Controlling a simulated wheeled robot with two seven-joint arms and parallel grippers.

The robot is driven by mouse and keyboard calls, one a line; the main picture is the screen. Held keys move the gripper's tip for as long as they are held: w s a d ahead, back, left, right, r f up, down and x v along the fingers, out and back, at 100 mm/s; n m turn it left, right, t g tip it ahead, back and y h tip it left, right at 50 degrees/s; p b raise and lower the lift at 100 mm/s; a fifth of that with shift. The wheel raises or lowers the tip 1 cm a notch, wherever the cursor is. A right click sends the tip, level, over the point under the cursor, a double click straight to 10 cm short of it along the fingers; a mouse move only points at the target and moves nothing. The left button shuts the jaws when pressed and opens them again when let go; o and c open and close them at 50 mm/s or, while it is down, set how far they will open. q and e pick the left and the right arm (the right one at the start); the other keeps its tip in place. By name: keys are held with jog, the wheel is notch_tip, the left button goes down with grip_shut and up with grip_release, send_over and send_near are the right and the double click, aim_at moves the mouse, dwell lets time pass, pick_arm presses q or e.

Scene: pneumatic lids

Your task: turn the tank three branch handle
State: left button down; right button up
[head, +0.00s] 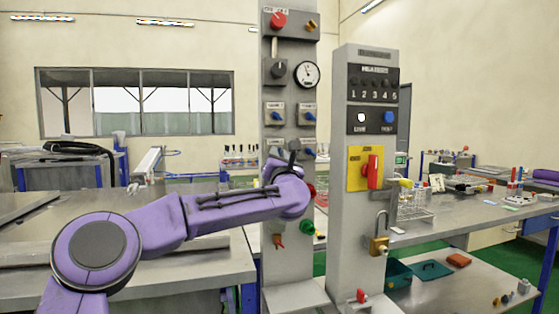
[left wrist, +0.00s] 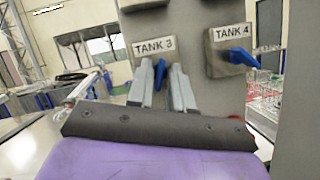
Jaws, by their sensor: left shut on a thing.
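The tank three branch handle (left wrist: 160,73) is a small blue lever below the "TANK 3" label (left wrist: 155,47) on a grey box. In the left wrist view it sits between the two fingers of my left gripper (left wrist: 161,70), which is shut on it. The part of the handle that shows looks roughly upright between the fingers. In the head view my purple left arm reaches the grey panel column (head: 290,215), and the wrist hides most of the tank three handle. My right gripper is not in view.
The blue tank four handle (left wrist: 242,57) is close on the right. Two more blue-handled valves, one of them here (head: 307,116), sit above. A pressure gauge (head: 306,74) and red knob (head: 278,20) are higher. A second column (head: 350,220) with a yellow-backed red switch (head: 372,172) stands right.

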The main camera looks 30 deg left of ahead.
pick_arm(q)
jog(key=m+h, duration=0.1)
jog(key=m, duration=0.2)
jog(key=shift+m+t+p, duration=0.3)
jog(key=shift+p, duration=0.1)
jog(key=shift+s+a+m+h+p, duration=0.1)
jog(key=shift+m+h+p, duration=0.4)
jog(key=shift+m+h, duration=0.7)
jog(key=shift+m, duration=0.4)
jog(key=c, duration=1.3)
grip_release()
